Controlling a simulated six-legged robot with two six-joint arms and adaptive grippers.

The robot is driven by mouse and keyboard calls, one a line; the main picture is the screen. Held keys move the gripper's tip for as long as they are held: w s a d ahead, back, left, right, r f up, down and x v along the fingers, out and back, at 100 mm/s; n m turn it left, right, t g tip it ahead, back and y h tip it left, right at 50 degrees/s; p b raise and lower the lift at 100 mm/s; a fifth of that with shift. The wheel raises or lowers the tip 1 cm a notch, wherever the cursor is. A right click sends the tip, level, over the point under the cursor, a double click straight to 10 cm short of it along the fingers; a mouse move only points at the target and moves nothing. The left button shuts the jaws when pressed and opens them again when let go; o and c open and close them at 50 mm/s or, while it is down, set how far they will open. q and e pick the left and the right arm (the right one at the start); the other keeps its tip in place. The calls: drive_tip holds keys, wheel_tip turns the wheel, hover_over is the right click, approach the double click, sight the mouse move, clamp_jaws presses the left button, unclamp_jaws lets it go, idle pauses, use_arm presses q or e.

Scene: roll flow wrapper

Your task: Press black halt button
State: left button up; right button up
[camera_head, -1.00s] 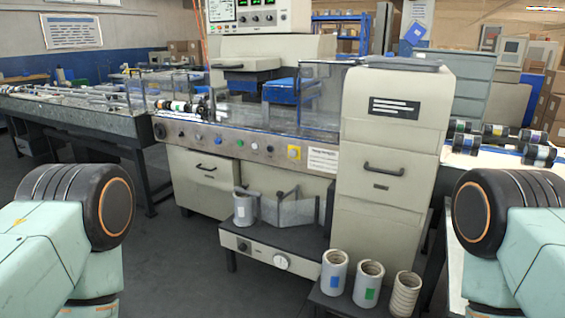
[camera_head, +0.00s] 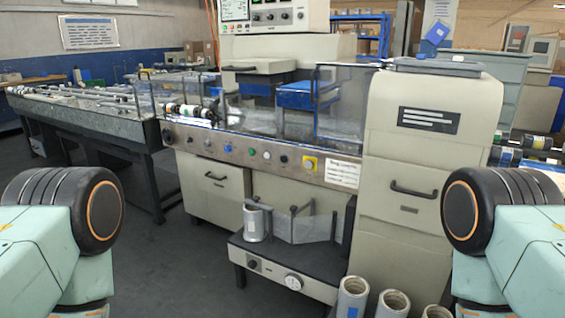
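The flow wrapper's front control panel (camera_head: 235,150) runs below the clear guard and carries a row of small buttons and knobs. A black round control (camera_head: 168,136) sits at the panel's left end. Labels are too small to read, so I cannot tell which one is the halt button. My arms show at the lower left and lower right, well apart from the panel. Both grippers are out of view.
A low shelf (camera_head: 290,262) juts out beneath the panel and holds a grey canister (camera_head: 255,224). Rolls (camera_head: 352,296) stand at the lower right. A drawer cabinet (camera_head: 408,190) stands right of the panel. Floor (camera_head: 175,270) is clear in front at left.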

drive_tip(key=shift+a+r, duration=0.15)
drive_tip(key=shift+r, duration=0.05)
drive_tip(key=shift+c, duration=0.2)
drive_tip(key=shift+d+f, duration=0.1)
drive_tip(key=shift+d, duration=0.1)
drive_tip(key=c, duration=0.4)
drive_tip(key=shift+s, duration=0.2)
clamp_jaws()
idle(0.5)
